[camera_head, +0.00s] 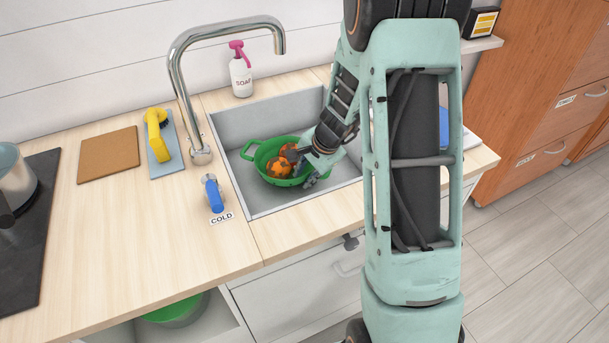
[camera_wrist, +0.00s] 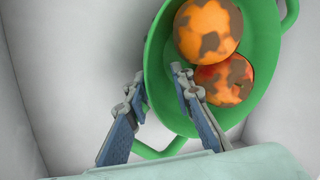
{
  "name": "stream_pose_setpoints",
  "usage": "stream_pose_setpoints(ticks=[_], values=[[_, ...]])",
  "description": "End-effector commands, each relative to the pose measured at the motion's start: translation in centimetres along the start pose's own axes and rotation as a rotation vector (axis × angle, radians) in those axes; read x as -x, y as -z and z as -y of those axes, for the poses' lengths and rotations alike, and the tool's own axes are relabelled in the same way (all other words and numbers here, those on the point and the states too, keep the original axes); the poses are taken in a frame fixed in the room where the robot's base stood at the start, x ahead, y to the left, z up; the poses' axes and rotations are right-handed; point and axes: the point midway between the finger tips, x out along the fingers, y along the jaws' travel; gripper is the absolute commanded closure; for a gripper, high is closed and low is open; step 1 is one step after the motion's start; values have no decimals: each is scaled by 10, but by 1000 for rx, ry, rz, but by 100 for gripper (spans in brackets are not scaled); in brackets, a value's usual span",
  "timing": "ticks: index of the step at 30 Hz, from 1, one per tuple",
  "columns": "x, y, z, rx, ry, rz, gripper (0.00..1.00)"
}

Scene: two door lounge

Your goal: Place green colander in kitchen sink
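The green colander (camera_head: 263,152) is inside the kitchen sink (camera_head: 232,128), and seems to rest on its floor. It holds two orange fruits with brown patches (camera_head: 283,164). In the wrist view, the colander (camera_wrist: 268,50) fills the upper right, with the fruits (camera_wrist: 208,28) at its far side. My gripper (camera_head: 299,167) reaches down at the colander's right side. In the wrist view my gripper (camera_wrist: 158,75) has its fingers apart, one outside the wall and one over the inside, with the rim between them. I see a gap, so it does not look clamped.
A tall faucet (camera_head: 178,68) stands behind the sink's left side. A blue-handled cold tap (camera_head: 213,194) is at the sink's left edge. The front left counter is clear.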

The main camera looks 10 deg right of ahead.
Motion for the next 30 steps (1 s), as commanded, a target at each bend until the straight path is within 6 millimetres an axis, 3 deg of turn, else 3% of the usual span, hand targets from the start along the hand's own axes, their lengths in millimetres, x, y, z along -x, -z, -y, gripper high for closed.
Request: stream_pose_setpoints(ticks=[5, 12, 18, 24, 30], values=[[22, 0, 2, 1, 2, -3, 78], [74, 1, 3, 0, 3, -3, 78], [107, 0, 2, 1, 2, -2, 78], [121, 0, 1, 0, 1, 0, 78], [122, 0, 0, 0, 0, 0, 78]])
